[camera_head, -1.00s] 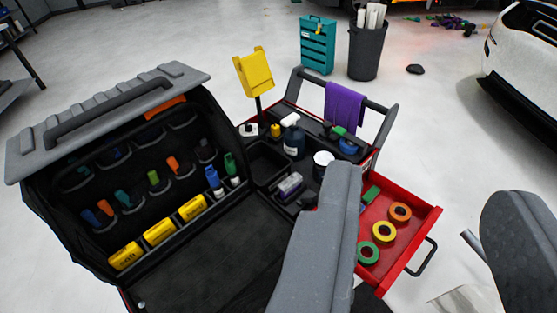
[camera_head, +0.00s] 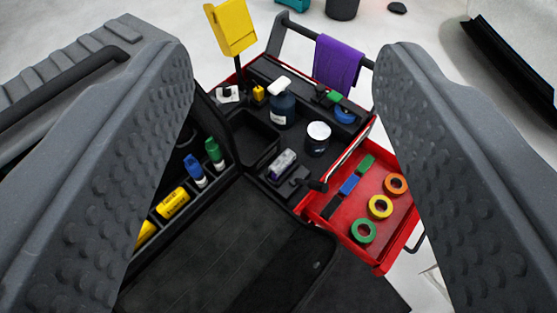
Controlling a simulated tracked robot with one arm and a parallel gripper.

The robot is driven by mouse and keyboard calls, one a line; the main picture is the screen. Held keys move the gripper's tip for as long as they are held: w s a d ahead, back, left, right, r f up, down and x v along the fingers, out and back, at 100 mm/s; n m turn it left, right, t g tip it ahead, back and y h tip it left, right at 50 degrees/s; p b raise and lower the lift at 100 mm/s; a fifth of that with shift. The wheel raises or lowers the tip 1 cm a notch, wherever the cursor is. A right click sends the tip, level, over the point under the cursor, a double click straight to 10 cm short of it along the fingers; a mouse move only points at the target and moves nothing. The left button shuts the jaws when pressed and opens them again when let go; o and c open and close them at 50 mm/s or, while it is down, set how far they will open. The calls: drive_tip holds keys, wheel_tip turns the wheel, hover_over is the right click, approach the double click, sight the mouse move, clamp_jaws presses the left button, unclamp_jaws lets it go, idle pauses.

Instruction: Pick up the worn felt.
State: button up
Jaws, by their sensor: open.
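My gripper (camera_head: 285,60) is open and empty, its two grey dimpled fingers wide apart at the left and right of the view. Between them is a black cart top (camera_head: 246,143) with a red drawer (camera_head: 345,215) pulled out at its right. I cannot tell for sure which thing is the worn felt. In the drawer lie a small green strip (camera_head: 365,164), a blue strip (camera_head: 350,185) and a black strip (camera_head: 331,207) in a row. A purple cloth (camera_head: 338,62) hangs over the cart's rail. My fingers appear to touch none of these.
Green (camera_head: 364,231), yellow (camera_head: 380,206) and orange (camera_head: 396,184) tape rolls lie in the drawer. A dark bottle (camera_head: 283,108) and a white-lidded jar (camera_head: 318,138) stand on the cart. An open black tool bag with bottles is at left. A yellow holder (camera_head: 232,27) rises behind.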

drive_tip(key=w+d+f+m+g+p, duration=0.1)
drive_tip(key=w+f+m+g+p, duration=0.2)
drive_tip(key=w, duration=0.7)
drive_tip(key=m+g+p, duration=0.5)
drive_tip(key=g+p, duration=0.7)
drive_tip(key=p, duration=0.4)
hover_over(283, 161)
wheel_tip(283, 161, down, 33)
wheel_tip(283, 161, down, 14)
drive_tip(key=shift+r+p, duration=0.25)
drive_tip(key=shift+p, duration=0.15)
drive_tip(key=c, duration=1)
